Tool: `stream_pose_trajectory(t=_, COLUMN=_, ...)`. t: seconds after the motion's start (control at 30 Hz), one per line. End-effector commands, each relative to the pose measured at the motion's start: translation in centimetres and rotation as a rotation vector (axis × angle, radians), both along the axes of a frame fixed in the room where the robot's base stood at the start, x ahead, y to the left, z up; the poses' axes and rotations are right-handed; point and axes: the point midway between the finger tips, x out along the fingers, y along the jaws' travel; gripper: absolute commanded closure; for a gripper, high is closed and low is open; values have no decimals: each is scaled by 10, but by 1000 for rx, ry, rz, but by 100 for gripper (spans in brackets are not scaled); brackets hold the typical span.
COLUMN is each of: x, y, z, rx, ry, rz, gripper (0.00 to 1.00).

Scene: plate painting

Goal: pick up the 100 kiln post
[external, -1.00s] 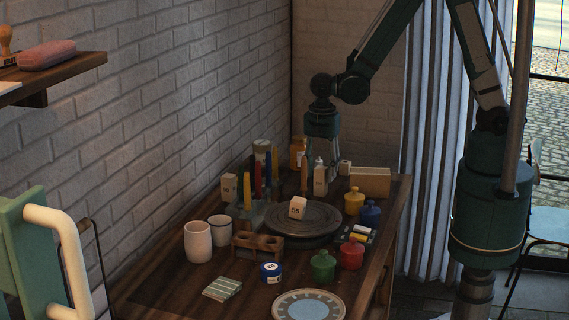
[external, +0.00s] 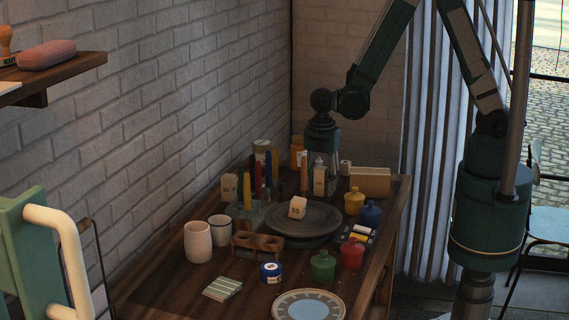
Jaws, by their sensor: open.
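Several cream kiln posts show in the external view. A tall one (external: 320,183) stands upright behind the wheel, directly below my gripper (external: 319,180). A shorter one (external: 297,208) lies on the wheel with a dark number that looks like 55. Another (external: 229,187) stands at the left near the wall. The numbers on the standing posts are too small to read, so I cannot tell which is the 100. My gripper is open and points down, its fingers at the tall post's upper part. I cannot tell whether they touch it.
The round dark wheel (external: 330,222) is in front of the tall post. Coloured sticks (external: 257,180) stand close on the left. Yellow (external: 354,201) and blue (external: 370,213) jars are at the right, and a cream box (external: 370,182) is behind them.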

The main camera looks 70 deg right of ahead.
Motion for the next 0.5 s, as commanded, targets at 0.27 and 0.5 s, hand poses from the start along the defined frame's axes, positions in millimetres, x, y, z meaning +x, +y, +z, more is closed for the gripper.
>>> stream_pose_trajectory(t=0.27, x=0, y=0, z=0, rx=0, ry=0, rz=0, gripper=60)
stream_pose_trajectory(t=0.5, x=0, y=0, z=0, rx=0, ry=0, rz=0, gripper=91)
